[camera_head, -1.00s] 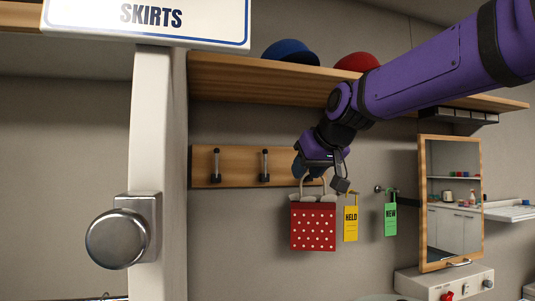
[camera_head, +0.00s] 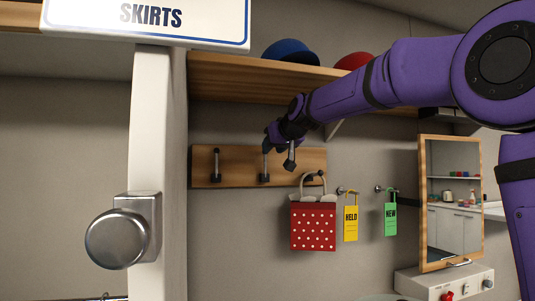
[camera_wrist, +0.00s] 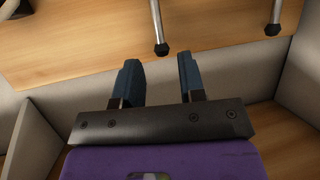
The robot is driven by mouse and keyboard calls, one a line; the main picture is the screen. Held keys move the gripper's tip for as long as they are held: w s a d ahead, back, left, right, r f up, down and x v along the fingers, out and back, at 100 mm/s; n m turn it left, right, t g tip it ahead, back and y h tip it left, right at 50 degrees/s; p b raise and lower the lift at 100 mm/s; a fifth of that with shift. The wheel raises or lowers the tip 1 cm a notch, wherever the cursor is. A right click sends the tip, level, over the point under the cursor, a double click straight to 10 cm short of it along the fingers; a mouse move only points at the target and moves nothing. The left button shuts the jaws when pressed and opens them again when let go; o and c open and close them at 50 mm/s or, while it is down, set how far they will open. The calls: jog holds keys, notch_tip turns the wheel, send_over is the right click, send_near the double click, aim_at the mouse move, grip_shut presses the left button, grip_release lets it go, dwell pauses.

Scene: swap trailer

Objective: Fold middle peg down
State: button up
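The wooden peg rail (camera_head: 240,176) is on the wall. Its middle peg (camera_head: 265,170) stands upright against the board, its top partly behind my gripper (camera_head: 279,148). In the wrist view the middle peg (camera_wrist: 157,22) shows its dark tip in line with the gap between my fingers, apart from them. My gripper (camera_wrist: 159,75) is open and empty in the wrist view. The left peg (camera_head: 216,164) is also upright; it shows at the right of the wrist view (camera_wrist: 276,12). The right peg (camera_head: 315,177) sticks out under the handle of a red dotted bag (camera_head: 313,226).
A wooden shelf (camera_head: 240,82) with a blue hat (camera_head: 290,51) and a red hat (camera_head: 356,61) is above the rail. A yellow HELD tag (camera_head: 351,223) and a green NEW tag (camera_head: 391,219) hang right of the bag. A white post (camera_head: 158,150) stands at left.

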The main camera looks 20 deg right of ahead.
aim_at(265, 164)
jog(key=shift+x, duration=2.15)
grip_shut()
